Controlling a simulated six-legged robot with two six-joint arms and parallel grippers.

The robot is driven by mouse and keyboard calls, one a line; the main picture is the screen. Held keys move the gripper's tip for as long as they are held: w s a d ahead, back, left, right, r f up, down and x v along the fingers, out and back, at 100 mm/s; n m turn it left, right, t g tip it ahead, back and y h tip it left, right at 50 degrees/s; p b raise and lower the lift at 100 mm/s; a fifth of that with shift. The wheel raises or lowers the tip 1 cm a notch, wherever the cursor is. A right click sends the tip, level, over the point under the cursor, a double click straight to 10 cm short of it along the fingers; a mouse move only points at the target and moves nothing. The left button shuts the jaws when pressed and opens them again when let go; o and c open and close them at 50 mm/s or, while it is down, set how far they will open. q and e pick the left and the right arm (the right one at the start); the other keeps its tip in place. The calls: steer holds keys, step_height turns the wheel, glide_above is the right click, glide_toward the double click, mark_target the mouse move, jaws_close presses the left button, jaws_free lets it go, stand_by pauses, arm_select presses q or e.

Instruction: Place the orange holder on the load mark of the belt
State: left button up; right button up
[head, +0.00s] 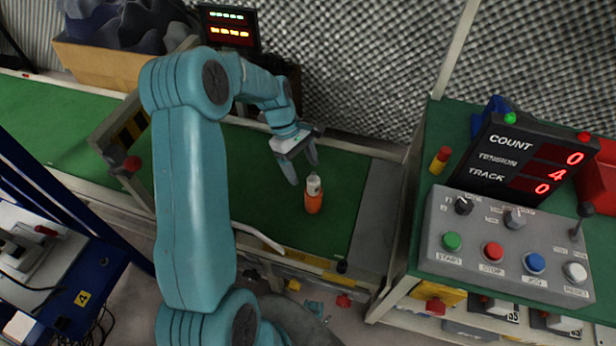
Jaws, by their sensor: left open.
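The orange holder (314,202) stands upright on the green belt (342,186), near the belt's right end. It has an orange lower body and a pale upper part with a grey tip. My left gripper (304,172) is open just above and to the left of the holder's top. Its fingers point down toward the holder; I cannot tell whether one touches it. No load mark can be made out on the belt; the arm covers part of the belt. My right gripper is not in view.
A control panel (505,245) with buttons and a COUNT display (520,165) stands at the right. A cardboard box (95,62) sits behind the belt at the upper left. A guard frame with a red knob (132,163) crosses the belt at the left. A red bin (600,180) is at the far right.

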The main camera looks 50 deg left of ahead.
arm_select(q)
steer(key=v, duration=0.4)
steer(key=shift+a+r+p, duration=0.1)
steer(key=shift+r+p, duration=0.1)
steer(key=shift+p, duration=0.15)
steer(key=shift+s, duration=0.1)
